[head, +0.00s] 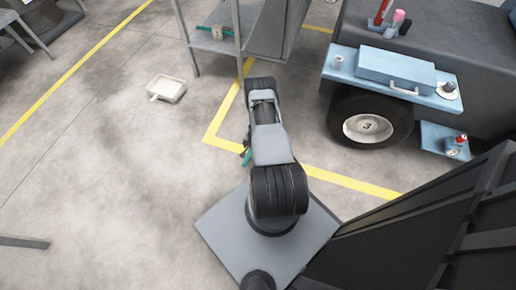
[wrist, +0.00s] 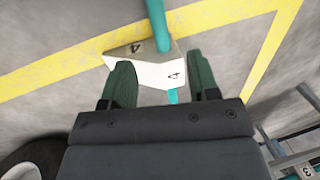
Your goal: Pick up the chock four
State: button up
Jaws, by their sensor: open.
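The chock four is a pale wedge (wrist: 148,72) with a "4" on two faces and a teal rod (wrist: 157,25) across it. In the wrist view it lies on the floor by the yellow line. My gripper (wrist: 161,62) is open, its two dark green fingers on either side of the wedge's near part. I cannot tell whether they touch it. In the head view my arm hides most of that spot; only a small teal piece (head: 246,157) shows beside the arm.
A similar chock with a teal rod (head: 216,32) lies on a grey shelf stand. A pale tray (head: 167,88) is on open floor at left. Yellow lines (head: 350,183) cross the floor.

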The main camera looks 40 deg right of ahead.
aim_at(248, 156)
jog(key=f+b, duration=0.1)
jog(key=f, duration=0.1)
jog(key=f+b, duration=0.2)
jog(key=f, duration=0.1)
jog(key=w+f+b, duration=0.1)
jog(key=f, duration=0.2)
jog(key=shift+w+a+b, duration=0.1)
jog(key=shift+a+b, duration=0.2)
jog(key=shift+a, duration=0.05)
jog(key=f+b, duration=0.4)
jog(key=f, duration=0.1)
jog(key=shift+w+a+b, duration=0.2)
jog(key=shift+w+b, duration=0.1)
jog(key=shift+w, duration=0.1)
grip_shut()
jog(key=shift+r, duration=0.1)
